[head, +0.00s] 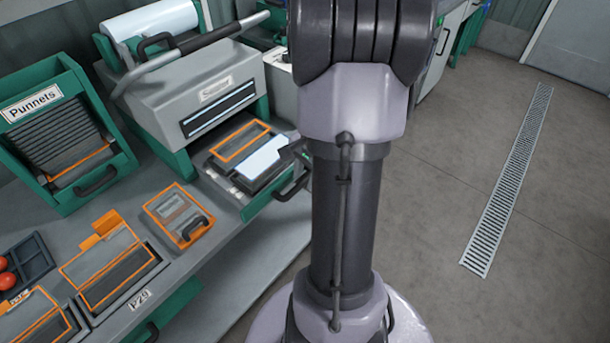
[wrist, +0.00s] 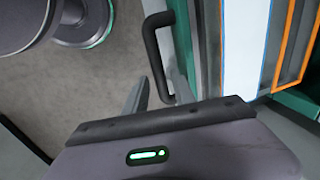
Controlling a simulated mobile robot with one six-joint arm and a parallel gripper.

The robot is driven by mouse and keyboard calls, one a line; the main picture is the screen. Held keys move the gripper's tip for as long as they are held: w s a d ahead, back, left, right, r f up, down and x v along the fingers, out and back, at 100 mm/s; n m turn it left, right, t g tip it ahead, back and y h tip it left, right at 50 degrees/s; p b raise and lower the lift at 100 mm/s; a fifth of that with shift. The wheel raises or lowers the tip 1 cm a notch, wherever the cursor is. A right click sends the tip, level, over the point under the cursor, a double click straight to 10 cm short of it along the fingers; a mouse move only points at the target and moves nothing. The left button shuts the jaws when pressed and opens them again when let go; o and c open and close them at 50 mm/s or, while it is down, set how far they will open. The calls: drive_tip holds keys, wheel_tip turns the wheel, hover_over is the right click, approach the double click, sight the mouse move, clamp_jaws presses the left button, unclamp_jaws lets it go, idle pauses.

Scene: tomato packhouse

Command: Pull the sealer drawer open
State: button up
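The sealer (head: 215,92) is a grey and green machine at the upper left of the head view. The dark drawer handle (head: 290,190) is partly hidden behind my arm. In the wrist view the handle (wrist: 152,45) runs down between the two grey fingers of my gripper (wrist: 158,80), near the handle's lower end. The fingers sit close on both sides of it and look shut on it. In the head view my arm hides most of the gripper.
A Punnets rack (head: 62,130) stands left of the sealer. The floor (head: 450,170) on the right is clear, with a drain grate (head: 508,180).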

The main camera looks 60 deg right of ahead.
drive_tip(key=shift+r, duration=0.1)
drive_tip(key=s+r+p, duration=0.3)
drive_tip(key=r+p, duration=0.4)
drive_tip(key=r, duration=1)
drive_tip(key=shift+s+a, duration=0.2)
